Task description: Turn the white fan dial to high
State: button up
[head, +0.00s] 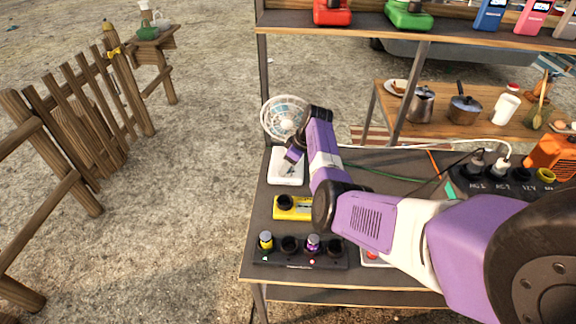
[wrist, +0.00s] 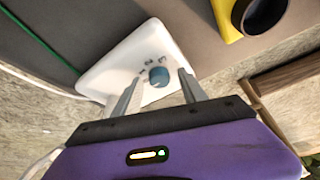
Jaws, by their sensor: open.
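The white fan (head: 285,117) stands at the back left of the grey shelf, with its white base (head: 284,179) in front. My gripper (wrist: 160,74) is open, with one finger on each side of the dial. I cannot tell whether either finger touches it. In the head view my gripper (head: 287,167) is over the base and hides the dial.
A yellow device with a dark round knob (head: 293,208) sits just in front of the fan base. A black panel with several knobs (head: 300,252) lies nearer the front edge. A green cable (head: 385,174) runs to the right. An upper shelf (head: 380,25) spans above.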

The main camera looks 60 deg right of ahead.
grip_shut()
